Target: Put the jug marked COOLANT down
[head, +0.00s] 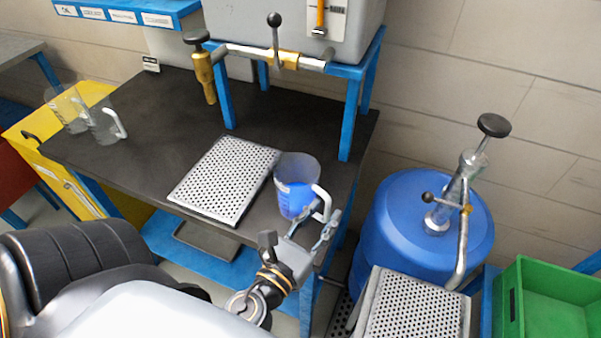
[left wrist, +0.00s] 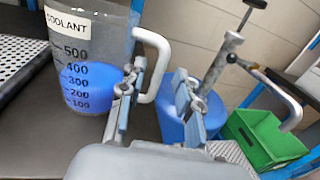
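The jug marked COOLANT (head: 294,190) is clear, with blue liquid and a white handle. It stands upright on the dark bench top (head: 330,125), near its front right corner. In the left wrist view the jug (left wrist: 85,60) shows its label and scale, with the liquid near the 400 mark. My left gripper (head: 324,216) is at the handle side. In the left wrist view its fingers (left wrist: 160,78) are apart, with the handle between them and a gap on the right. My right gripper is not in view.
A perforated metal plate (head: 226,178) lies left of the jug. Two clear jugs (head: 104,124) (head: 68,110) stand at the bench's left end. A blue drum (head: 400,225) with a pump, a perforated stand (head: 415,310) and a green crate (head: 550,308) are right of the bench.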

